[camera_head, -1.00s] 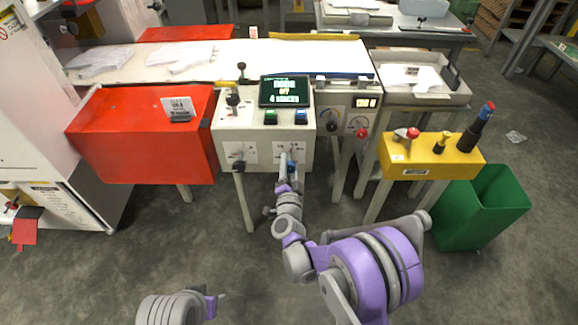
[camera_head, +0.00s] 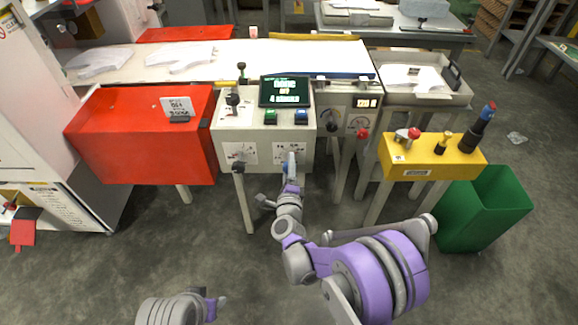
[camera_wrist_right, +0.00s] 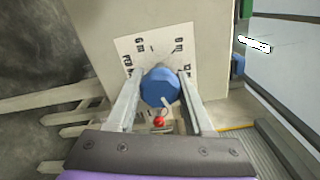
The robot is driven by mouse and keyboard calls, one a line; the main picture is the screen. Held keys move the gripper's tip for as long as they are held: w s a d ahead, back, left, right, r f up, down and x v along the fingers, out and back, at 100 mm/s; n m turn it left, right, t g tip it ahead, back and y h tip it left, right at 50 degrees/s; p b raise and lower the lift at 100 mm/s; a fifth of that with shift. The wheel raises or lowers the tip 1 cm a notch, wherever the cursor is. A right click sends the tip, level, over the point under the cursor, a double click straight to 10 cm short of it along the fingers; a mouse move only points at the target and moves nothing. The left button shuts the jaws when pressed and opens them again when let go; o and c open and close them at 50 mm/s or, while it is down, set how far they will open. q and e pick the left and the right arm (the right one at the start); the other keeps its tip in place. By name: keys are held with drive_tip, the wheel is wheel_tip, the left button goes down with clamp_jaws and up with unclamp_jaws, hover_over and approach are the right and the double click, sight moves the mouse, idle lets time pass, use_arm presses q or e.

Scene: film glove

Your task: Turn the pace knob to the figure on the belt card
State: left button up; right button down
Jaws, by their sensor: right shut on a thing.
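A blue knob (camera_wrist_right: 160,88) sits on a white dial plate (camera_wrist_right: 130,46) with printed figures in the right wrist view. My right gripper (camera_wrist_right: 160,103) has one finger on each side of this knob and is shut on it. In the head view the gripper (camera_head: 291,165) reaches the front of the beige control box (camera_head: 237,139) and covers most of that knob. A dark knob (camera_head: 238,167) sits on the left dial plate. A white card (camera_head: 178,107) stands on the red guard; its print is too small to read. My left arm shows at the bottom, but its fingers are unclear.
A dark screen with green text (camera_head: 285,91) stands on the box above green and blue buttons. A red guard (camera_head: 140,140) is at left. A yellow box (camera_head: 430,158) with a red button and a green bin (camera_head: 485,207) are at right.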

drive_tip(key=shift+m, duration=0.9)
drive_tip(key=shift+c, duration=1.4)
unclamp_jaws()
drive_tip(key=shift+s, duration=0.1)
drive_tip(key=s+p, duration=0.1)
drive_tip(key=s, duration=0.9)
drive_tip(key=shift+s, duration=0.35)
drive_tip(key=shift+r, duration=0.15)
